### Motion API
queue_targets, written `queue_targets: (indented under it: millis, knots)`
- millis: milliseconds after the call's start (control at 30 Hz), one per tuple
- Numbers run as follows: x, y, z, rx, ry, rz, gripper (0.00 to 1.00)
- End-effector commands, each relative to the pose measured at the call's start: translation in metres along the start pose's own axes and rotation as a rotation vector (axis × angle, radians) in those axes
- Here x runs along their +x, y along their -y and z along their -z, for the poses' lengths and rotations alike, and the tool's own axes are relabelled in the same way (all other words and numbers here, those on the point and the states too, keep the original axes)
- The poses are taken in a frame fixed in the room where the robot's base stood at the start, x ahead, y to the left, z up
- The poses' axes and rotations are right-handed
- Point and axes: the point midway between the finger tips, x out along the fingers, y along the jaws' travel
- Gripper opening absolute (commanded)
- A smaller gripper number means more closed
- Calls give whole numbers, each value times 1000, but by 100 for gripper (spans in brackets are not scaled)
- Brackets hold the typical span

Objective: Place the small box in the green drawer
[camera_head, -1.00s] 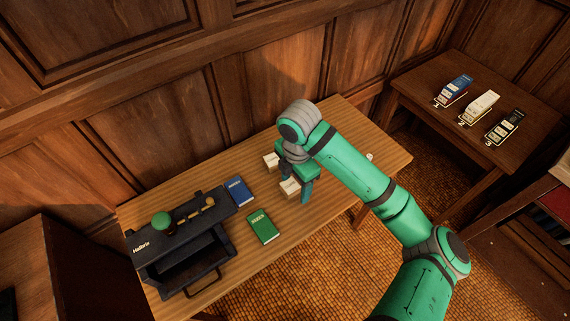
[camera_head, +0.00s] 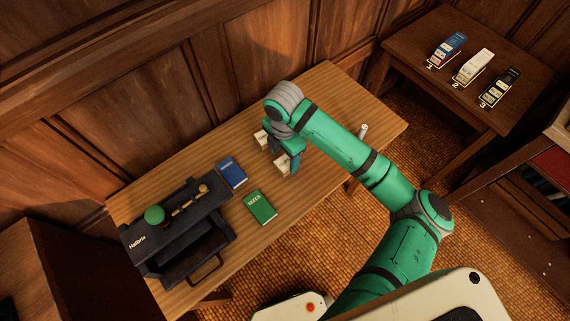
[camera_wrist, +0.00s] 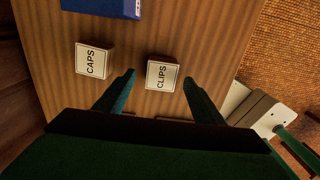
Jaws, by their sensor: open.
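Two small pale boxes stand on the wooden table, labelled CLIPS (camera_wrist: 162,75) and CAPS (camera_wrist: 93,62) in the wrist view. The drawer looks dark, not green.
A blue book (camera_head: 231,172) and a green book (camera_head: 261,207) lie between the cabinet and the boxes. A white cylinder (camera_head: 363,131) is near the table's right end. A side table (camera_head: 490,113) holds three numbered items. Wood-panelled wall runs behind.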

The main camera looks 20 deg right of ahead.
Motion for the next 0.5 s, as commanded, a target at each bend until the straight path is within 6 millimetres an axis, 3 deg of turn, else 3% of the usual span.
queue_targets:
  millis: [233, 500]
  knots:
    - [33, 4, 0, 1, -1, 1, 62]
    - [40, 4, 0, 0, 0, 0, 62]
